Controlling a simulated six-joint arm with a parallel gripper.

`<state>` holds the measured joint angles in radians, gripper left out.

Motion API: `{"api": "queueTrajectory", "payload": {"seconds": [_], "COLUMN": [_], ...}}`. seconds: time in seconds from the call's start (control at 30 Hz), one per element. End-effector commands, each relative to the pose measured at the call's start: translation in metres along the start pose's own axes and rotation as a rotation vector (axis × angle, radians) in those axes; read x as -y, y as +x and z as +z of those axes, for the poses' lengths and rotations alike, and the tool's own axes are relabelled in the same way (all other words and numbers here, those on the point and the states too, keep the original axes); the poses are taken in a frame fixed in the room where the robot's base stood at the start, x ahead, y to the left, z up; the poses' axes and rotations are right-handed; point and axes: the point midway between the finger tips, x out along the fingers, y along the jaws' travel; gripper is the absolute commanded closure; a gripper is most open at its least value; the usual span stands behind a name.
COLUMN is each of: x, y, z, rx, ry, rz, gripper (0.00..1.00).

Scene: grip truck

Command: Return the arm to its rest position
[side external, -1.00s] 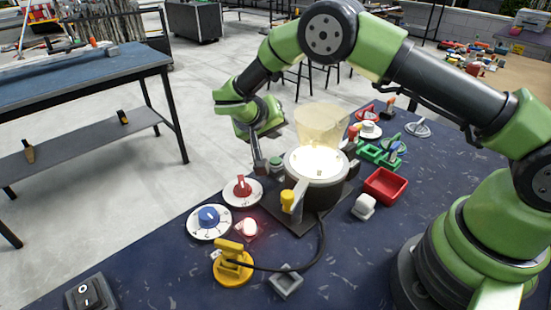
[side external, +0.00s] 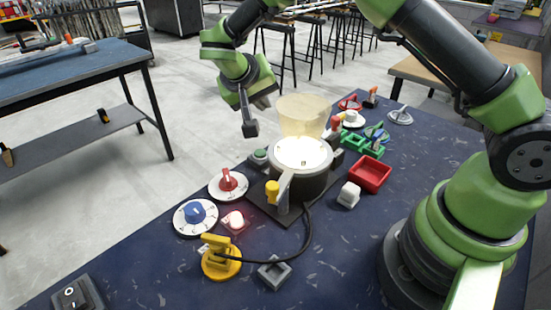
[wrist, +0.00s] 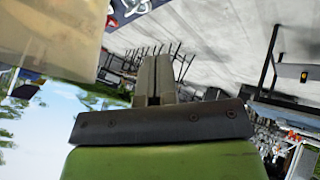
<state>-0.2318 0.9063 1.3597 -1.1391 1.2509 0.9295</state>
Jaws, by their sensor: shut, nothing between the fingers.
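My green arm is raised over the blue table (side external: 150,265). My gripper (side external: 250,130) hangs in the air to the left of the clear yellowish cup (side external: 302,112) and above the green button (side external: 259,157). It touches nothing that I can see. In the wrist view the gripper's two fingers (wrist: 155,80) lie side by side, shut, with nothing between them. The cup is tilted-walled and stands over a lit round machine (side external: 304,158), and part of it shows blurred at the upper left of the wrist view (wrist: 50,35).
A red dial (side external: 228,182), a blue dial (side external: 196,214), a glowing red light (side external: 233,221) and a yellow clamp (side external: 220,258) stand left and in front of the machine. A red tray (side external: 370,174) and white block (side external: 348,195) stand right. A black cable curves across the front. Air above is clear.

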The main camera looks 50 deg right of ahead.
Motion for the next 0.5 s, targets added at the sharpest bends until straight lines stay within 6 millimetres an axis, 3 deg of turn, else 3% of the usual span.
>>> {"api": "queueTrajectory", "payload": {"seconds": [0.1,0.27,0.5], "x": [-0.036,-0.080,-0.138], "y": [-0.039,-0.083,-0.136], "z": [-0.001,0.012,0.052], "rx": [0.062,0.118,0.127], "ry": [0.004,-0.004,-0.008], "rz": [-0.103,-0.255,-0.507], "gripper": [1.00,1.00,1.00]}}
